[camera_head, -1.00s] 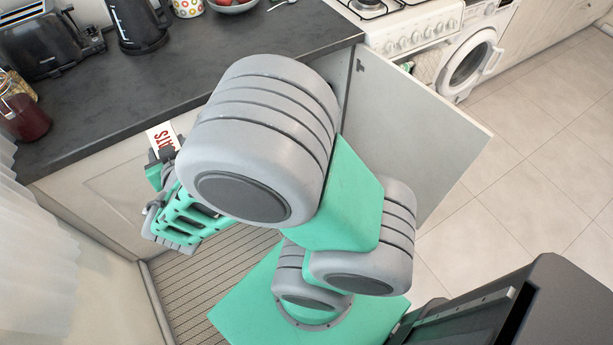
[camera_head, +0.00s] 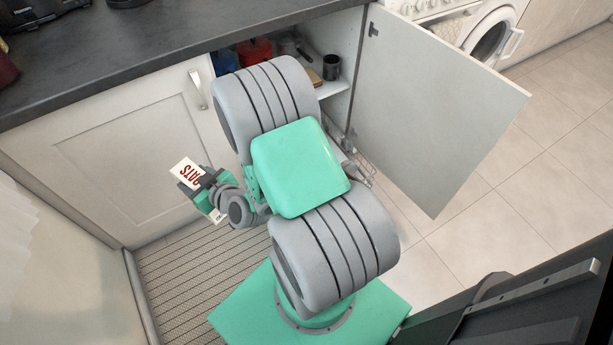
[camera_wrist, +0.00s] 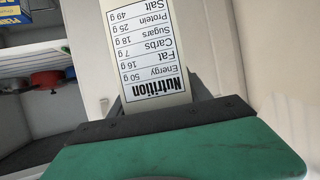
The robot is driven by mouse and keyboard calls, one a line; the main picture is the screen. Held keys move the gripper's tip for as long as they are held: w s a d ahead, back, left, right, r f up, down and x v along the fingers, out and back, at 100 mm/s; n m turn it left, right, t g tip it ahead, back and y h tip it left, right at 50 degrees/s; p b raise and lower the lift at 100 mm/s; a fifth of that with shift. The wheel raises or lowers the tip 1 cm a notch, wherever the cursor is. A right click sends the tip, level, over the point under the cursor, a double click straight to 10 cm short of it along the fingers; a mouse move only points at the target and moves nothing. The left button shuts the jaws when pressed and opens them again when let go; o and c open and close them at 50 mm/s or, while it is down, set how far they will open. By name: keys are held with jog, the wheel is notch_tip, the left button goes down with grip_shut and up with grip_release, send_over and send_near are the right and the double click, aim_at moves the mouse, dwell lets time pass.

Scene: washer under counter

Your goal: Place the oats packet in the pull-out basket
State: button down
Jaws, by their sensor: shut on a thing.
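The oats packet (camera_head: 187,171) is a small white box with red "OATS" lettering. My gripper (camera_head: 208,182) is shut on it and holds it in the air in front of the closed cabinet door. In the wrist view the packet (camera_wrist: 150,45) shows its nutrition label and sticks out beyond the jaws. The pull-out basket (camera_head: 358,168) is mostly hidden behind my arm. Some of its wire shows low in the open cabinet, just left of the open door.
The open cabinet door (camera_head: 440,110) stands out into the room on the right. A shelf inside the cabinet holds a red pot (camera_head: 256,50), a dark mug (camera_head: 332,67) and other items. The dark countertop (camera_head: 150,60) overhangs the closed cabinet door (camera_head: 120,150). A ribbed mat (camera_head: 190,280) covers floor at the left.

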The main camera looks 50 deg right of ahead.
jog(key=shift+w+f+b, duration=0.2)
jog(key=shift+f+b, duration=0.75)
jog(key=shift+f, duration=0.15)
jog(key=s+d+f+m+h+b, duration=0.1)
jog(key=d+f+h+b, duration=0.2)
jog(key=d, duration=1.2)
jog(key=s+d+f+m+b, duration=0.15)
jog(key=d+f+b, duration=0.25)
jog(key=d, duration=1.2)
jog(key=s+d+f+m+h+b, duration=0.1)
jog(key=d+f+m+h+b, duration=0.2)
jog(key=d, duration=1.2)
jog(key=w+a+f+b, duration=0.3)
jog(key=a+f+b, duration=0.1)
jog(key=f, duration=0.4)
jog(key=w+a+f+n+y+b, duration=0.1)
jog(key=w+a+f+b, duration=0.2)
jog(key=a+f, duration=0.4)
jog(key=shift+w+f+g+b, duration=0.2)
jog(key=shift+f+g+b, duration=0.1)
jog(key=shift+f+b, duration=0.4)
jog(key=c, duration=0.9)
grip_release()
jog(key=shift+f, duration=0.25)
jog(key=shift+c, duration=0.2)
jog(key=o, duration=0.5)
jog(key=shift+c, duration=0.2)
